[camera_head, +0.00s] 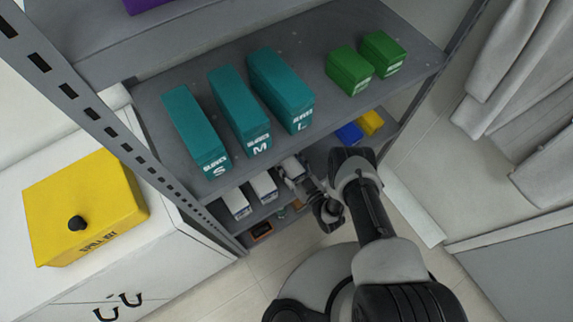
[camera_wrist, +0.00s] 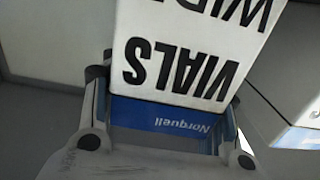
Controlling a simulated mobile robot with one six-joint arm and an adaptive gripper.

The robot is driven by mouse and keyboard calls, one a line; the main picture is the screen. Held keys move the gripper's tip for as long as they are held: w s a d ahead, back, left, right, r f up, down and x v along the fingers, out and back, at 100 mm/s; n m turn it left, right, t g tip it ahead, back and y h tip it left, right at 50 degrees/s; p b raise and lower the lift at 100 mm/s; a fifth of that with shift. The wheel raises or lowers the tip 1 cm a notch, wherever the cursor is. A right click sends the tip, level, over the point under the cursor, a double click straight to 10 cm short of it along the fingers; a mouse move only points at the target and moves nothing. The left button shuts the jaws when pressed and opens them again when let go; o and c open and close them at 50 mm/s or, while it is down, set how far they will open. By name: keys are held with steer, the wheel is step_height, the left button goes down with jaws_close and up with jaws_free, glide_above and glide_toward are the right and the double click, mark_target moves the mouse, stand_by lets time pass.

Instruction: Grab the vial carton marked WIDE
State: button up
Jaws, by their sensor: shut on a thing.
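The vial carton marked WIDE is white with black print and a blue band. It fills the upper middle of the wrist view (camera_wrist: 180,70), with "VIALS" and part of "WIDE" showing upside down. My gripper (camera_wrist: 165,125) is shut on this carton, one finger on each side of it. In the head view my gripper (camera_head: 293,177) is at the lower shelf, around the rightmost white carton (camera_head: 291,166). The upper shelf hides part of that carton. I cannot tell whether the carton rests on the shelf.
Two more white cartons (camera_head: 236,203) (camera_head: 264,186) stand to the left on the same shelf. Teal glove boxes (camera_head: 283,90) and green boxes (camera_head: 350,70) stand on the shelf above. Blue (camera_head: 350,134) and yellow (camera_head: 371,122) boxes are to the right. A perforated post (camera_head: 95,103) bounds the left.

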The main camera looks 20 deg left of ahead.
steer(key=c, duration=0.3)
steer(key=shift+c, duration=0.2)
steer(key=shift+r, duration=0.1)
